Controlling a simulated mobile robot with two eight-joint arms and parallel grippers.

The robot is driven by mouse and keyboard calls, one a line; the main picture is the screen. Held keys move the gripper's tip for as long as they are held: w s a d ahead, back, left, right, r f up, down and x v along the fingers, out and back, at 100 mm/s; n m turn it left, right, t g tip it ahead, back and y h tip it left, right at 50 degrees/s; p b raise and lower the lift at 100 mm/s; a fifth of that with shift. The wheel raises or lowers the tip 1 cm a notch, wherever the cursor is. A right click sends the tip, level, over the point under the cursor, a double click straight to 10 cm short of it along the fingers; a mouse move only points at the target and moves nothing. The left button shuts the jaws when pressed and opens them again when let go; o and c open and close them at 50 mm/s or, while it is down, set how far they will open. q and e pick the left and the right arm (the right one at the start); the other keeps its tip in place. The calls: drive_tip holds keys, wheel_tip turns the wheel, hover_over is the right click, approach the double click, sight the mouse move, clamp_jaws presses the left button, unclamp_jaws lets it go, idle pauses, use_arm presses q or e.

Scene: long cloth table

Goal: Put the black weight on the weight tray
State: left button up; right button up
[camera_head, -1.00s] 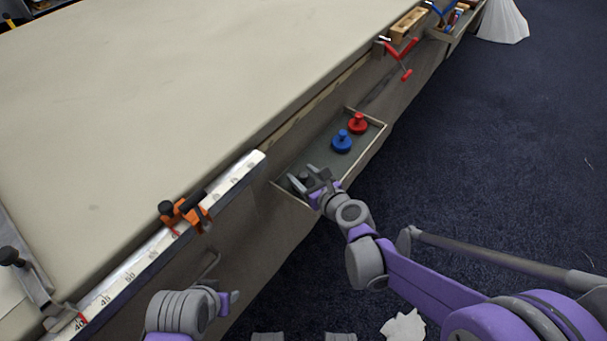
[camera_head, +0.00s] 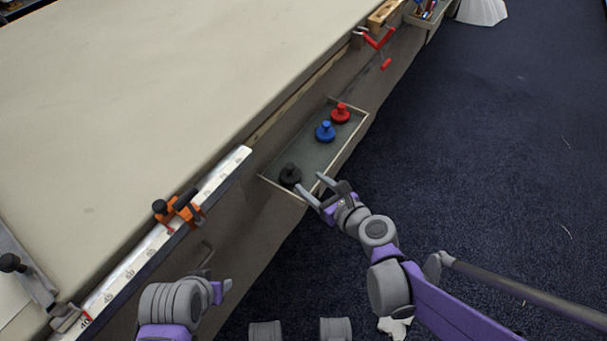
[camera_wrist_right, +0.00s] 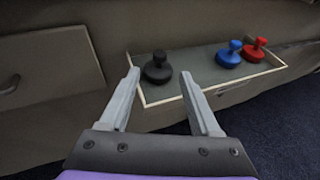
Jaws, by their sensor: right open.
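The black weight (camera_head: 290,175) stands upright, knob up, in the near left end of the weight tray (camera_head: 345,149). The weight tray is a shallow, pale-rimmed tray at the side of the table. In the right wrist view the black weight (camera_wrist_right: 157,68) shows between and beyond the fingertips, inside the tray rim (camera_wrist_right: 200,96). My right gripper (camera_head: 309,181) is open and empty, just to the right of the weight, with its fingers pointing at it. My left gripper (camera_head: 222,288) is low at the left, seen only in part.
A blue weight (camera_head: 325,132) and a red weight (camera_head: 340,114) stand farther along the tray. A ruled metal beam (camera_head: 130,262) with an orange clamp (camera_head: 178,207) lies along the table edge. A red-handled clamp (camera_head: 378,40) is beyond the tray. Open floor lies to the right.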

drive_tip(key=s+d+f+n+g+h, duration=0.2)
drive_tip(key=s+d+n, duration=0.4)
drive_tip(key=s+n, duration=0.4)
drive_tip(key=s+d+f+n+g+h, duration=0.2)
drive_tip(key=s+d+n+g+h, duration=0.3)
drive_tip(key=s+n, duration=0.6)
drive_tip(key=d+n, duration=0.1)
drive_tip(key=n, duration=0.7)
drive_tip(key=shift+s+d+f+n, duration=0.15)
drive_tip(key=shift+d+f+n, duration=0.05)
drive_tip(key=shift+d+n, duration=0.15)
